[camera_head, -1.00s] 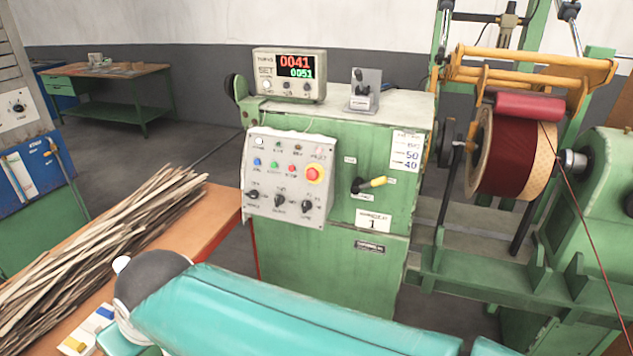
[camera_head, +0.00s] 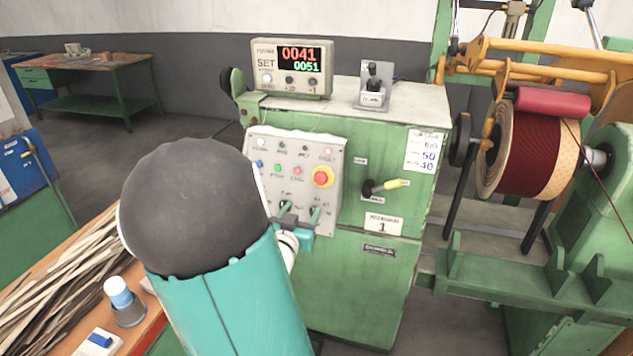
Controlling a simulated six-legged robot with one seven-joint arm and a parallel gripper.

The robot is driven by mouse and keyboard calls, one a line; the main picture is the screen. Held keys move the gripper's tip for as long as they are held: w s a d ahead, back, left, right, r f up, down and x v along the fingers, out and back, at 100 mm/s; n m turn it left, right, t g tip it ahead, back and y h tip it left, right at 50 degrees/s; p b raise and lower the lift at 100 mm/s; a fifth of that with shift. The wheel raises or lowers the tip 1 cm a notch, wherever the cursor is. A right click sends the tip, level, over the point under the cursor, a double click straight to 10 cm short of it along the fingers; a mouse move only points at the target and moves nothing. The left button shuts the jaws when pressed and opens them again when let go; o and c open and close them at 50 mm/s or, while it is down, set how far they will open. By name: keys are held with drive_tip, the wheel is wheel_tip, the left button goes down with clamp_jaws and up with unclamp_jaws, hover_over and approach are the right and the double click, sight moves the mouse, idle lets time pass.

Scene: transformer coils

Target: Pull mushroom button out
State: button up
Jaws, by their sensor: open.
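The mushroom button (camera_head: 323,176) is a round red knob on a yellow ring. It sits at the right side of the light grey control panel (camera_head: 329,205) on the front of the green machine. My gripper (camera_head: 301,212) is in front of the panel's lower part, just below and left of the button. The fingers do not surround the button. I cannot tell how far they are from the panel. My teal arm with its dark round joint hides the panel's lower left part.
A yellow-handled lever (camera_head: 388,186) juts out right of the panel. A display box (camera_head: 292,68) and a small switch box (camera_head: 373,90) stand on the machine. A dark red coil (camera_head: 535,150) is at the right. Wooden strips (camera_head: 60,270) lie on the bench at the lower left.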

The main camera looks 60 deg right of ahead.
sight(320, 181)
drive_tip(key=d, duration=0.4)
drive_tip(key=w+d, duration=0.1)
drive_tip(key=d, duration=0.8)
drive_tip(key=shift+w+d, duration=0.4)
drive_tip(key=shift+c, duration=0.5)
